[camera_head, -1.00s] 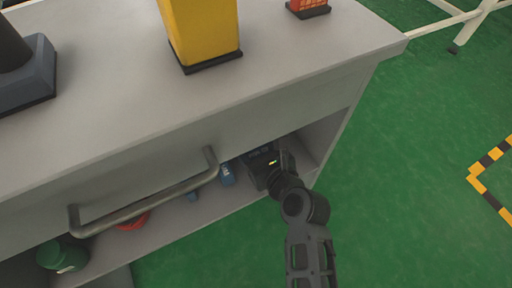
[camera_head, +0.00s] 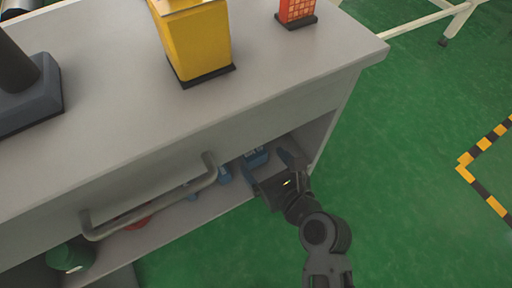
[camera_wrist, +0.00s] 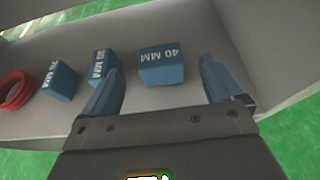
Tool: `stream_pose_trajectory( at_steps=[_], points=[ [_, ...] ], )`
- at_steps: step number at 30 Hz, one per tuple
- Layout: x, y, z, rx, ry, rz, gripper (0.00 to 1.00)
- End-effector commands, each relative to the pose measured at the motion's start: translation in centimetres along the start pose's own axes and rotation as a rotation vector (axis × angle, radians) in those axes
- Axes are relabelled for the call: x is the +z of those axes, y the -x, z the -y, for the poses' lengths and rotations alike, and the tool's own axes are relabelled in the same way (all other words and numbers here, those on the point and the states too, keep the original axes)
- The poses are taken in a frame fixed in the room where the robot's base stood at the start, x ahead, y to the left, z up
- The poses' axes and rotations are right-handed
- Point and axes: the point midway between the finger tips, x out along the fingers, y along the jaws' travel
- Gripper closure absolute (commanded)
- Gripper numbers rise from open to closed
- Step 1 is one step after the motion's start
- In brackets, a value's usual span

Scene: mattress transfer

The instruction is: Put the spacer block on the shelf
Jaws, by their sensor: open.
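The shelf (camera_head: 190,212) is the open lower compartment of a grey bench. In the wrist view a blue block marked "40 MM" (camera_wrist: 162,66) stands on the shelf board, just beyond and between my fingers. My gripper (camera_head: 272,172) is open and empty at the shelf's front opening; in the wrist view its two fingers (camera_wrist: 160,88) are spread wide and apart from the block. The same block (camera_head: 256,157) shows behind my gripper in the head view. Two more blue blocks, one marked "30 MM" (camera_wrist: 101,66) and one smaller-looking (camera_wrist: 61,80), stand to its left.
A red ring-shaped item (camera_wrist: 14,91) lies left of the blocks. A green object (camera_head: 72,256) is at the shelf's far left. A bar handle (camera_head: 150,203) runs along the bench front. A yellow container (camera_head: 195,40) and a red-orange item (camera_head: 297,10) stand on top.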

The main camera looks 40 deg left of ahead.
Motion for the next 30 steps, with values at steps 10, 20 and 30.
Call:
stream_pose_trajectory(
  at_steps=[10, 20, 30],
  points=[
    [0.1, 4.2, 0.0, 0.0, 0.0, 0.0, 0.06],
    [-0.3, 4.7, 0.0, -0.008, 0.011, -0.003, 0.06],
    [-8.2, 16.2, 1.6, -0.308, 0.561, -0.205, 0.06]
  ],
)
